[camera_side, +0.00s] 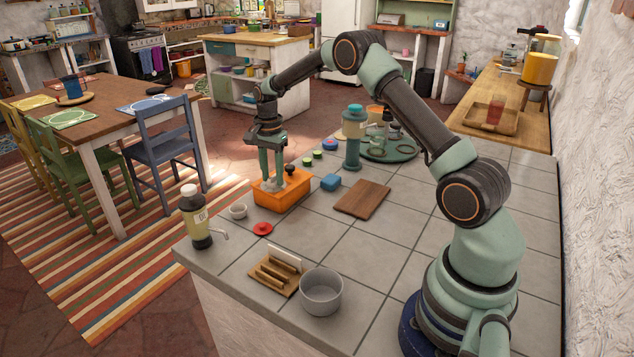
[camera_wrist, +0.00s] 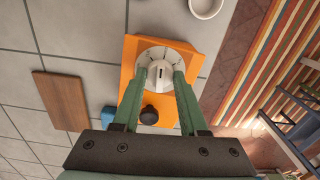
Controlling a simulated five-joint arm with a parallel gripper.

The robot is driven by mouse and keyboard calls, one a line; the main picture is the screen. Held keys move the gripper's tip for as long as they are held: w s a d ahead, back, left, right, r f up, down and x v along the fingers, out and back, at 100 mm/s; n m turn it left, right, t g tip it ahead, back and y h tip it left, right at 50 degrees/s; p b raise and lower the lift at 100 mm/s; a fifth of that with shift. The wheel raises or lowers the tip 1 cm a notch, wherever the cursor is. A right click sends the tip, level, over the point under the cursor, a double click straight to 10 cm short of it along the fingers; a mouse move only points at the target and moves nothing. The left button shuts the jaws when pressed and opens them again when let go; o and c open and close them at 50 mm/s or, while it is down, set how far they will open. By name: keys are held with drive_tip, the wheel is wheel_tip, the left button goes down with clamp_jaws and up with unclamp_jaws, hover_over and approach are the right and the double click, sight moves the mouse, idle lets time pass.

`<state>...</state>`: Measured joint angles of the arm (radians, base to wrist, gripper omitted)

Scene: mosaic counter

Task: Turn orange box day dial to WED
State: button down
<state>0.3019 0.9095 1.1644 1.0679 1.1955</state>
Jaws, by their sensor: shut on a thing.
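The orange box (camera_side: 287,194) stands on the tiled counter near its far left edge. In the wrist view the orange box (camera_wrist: 187,47) carries a round pale dial (camera_wrist: 149,57) with dark marks around a raised grey knob (camera_wrist: 160,73). My gripper (camera_side: 270,180) points straight down over the box. In the wrist view my gripper (camera_wrist: 158,76) has its fingers on both sides of the knob, shut on it. The dial's lettering is too small to read. A black ball-topped knob (camera_wrist: 149,114) also sits on the box, apart from the fingers.
A blue block (camera_side: 331,182) and a brown board (camera_side: 362,199) lie right of the box. A teal-topped bottle (camera_side: 353,138) stands behind.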

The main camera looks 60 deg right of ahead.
sight(272, 176)
drive_tip(key=shift+m, duration=0.4)
idle(0.7)
idle(0.3)
drive_tip(key=shift+c, duration=2.1)
unclamp_jaws()
drive_tip(key=shift+r, duration=0.1)
wheel_tip(272, 176, up, 12)
